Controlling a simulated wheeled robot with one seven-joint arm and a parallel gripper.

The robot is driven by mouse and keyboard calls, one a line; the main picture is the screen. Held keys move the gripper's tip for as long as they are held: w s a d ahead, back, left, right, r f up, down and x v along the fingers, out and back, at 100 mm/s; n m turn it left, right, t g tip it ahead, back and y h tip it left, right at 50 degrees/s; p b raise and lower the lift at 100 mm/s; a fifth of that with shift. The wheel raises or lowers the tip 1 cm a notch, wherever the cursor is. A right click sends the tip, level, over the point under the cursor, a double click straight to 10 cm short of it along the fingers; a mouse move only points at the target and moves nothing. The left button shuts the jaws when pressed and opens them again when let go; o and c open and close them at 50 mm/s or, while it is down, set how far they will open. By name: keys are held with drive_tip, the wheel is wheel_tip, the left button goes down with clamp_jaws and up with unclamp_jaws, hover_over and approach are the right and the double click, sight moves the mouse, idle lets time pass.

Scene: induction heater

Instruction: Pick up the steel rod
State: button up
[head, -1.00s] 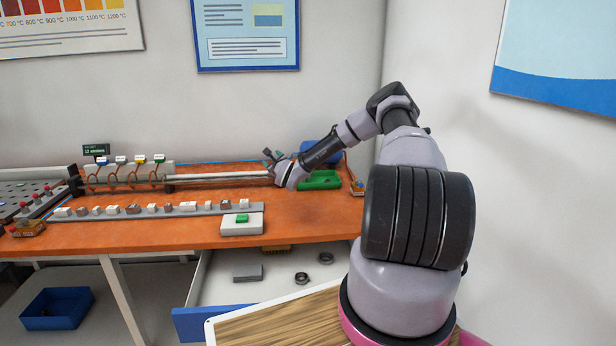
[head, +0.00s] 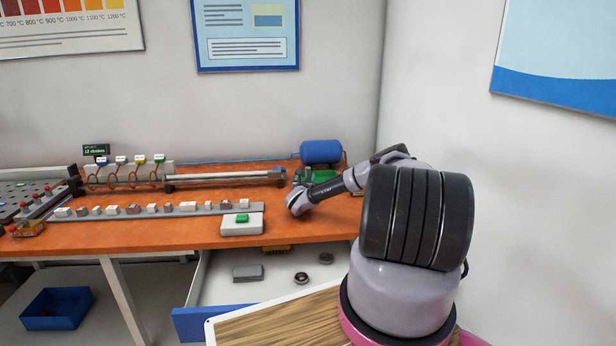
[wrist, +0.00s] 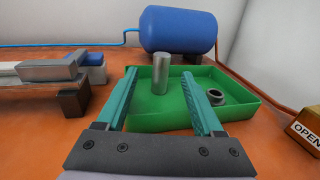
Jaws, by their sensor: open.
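The steel rod (wrist: 160,75) is a short grey cylinder standing upright in the green tray (wrist: 243,98) in the wrist view. My gripper (wrist: 165,82) is open, with its two teal fingers reaching over the tray's near edge. The rod shows between the fingers, near their tips, and I see no contact. In the head view my gripper's end (head: 299,198) is over the right part of the orange bench, in front of the green tray (head: 325,176). The rod cannot be made out there.
A dark ring (wrist: 216,97) lies in the tray right of the rod. A blue cylindrical tank (wrist: 178,30) stands behind. A metal rail with a block (wrist: 55,66) is at left. An "OPEN" box (wrist: 305,128) is at right. An open drawer (head: 283,295) sits below the bench.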

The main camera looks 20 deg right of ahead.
sight(308, 171)
drive_tip(key=x, duration=0.5)
drive_tip(key=shift+d+r, duration=0.15)
clamp_jaws()
